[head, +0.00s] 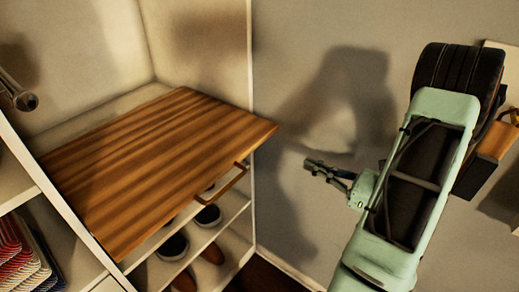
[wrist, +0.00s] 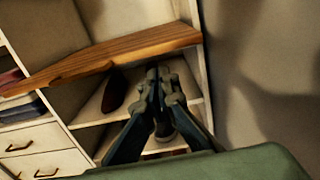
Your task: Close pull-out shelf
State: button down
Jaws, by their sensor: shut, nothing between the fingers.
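The wooden pull-out shelf (head: 155,160) juts out of the white closet in the head view, with a handle (head: 222,185) on its front edge. It also shows in the wrist view as a brown board (wrist: 115,55) across the closet. My gripper (head: 308,165) is to the right of the shelf and handle in the head view, apart from them. Its fingers are shut with nothing between them. In the wrist view the fingers (wrist: 156,78) point toward the closet, their tips near the shelf's underside; the handle cannot be made out there.
Shoes (head: 207,215) stand on the lower closet shelves. Folded clothes (head: 25,255) lie in the left compartment. Drawers (wrist: 45,155) show at lower left in the wrist view. A closet side panel (head: 252,130) and a bare wall (head: 310,60) are at the right.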

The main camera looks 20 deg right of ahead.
jog(key=p, duration=0.1)
send_near(235, 127)
jog(key=shift+s+d+f, duration=0.25)
jog(key=shift+s+d, duration=0.2)
jog(key=shift+s, duration=0.15)
jog(key=shift+s+d+f, duration=0.25)
jog(key=shift+s+d, duration=0.25)
jog(key=shift+s, duration=0.15)
jog(key=b+x, duration=0.2)
jog(key=x, duration=1.1)
jog(key=shift+a, duration=0.1)
jog(key=shift+r, duration=0.1)
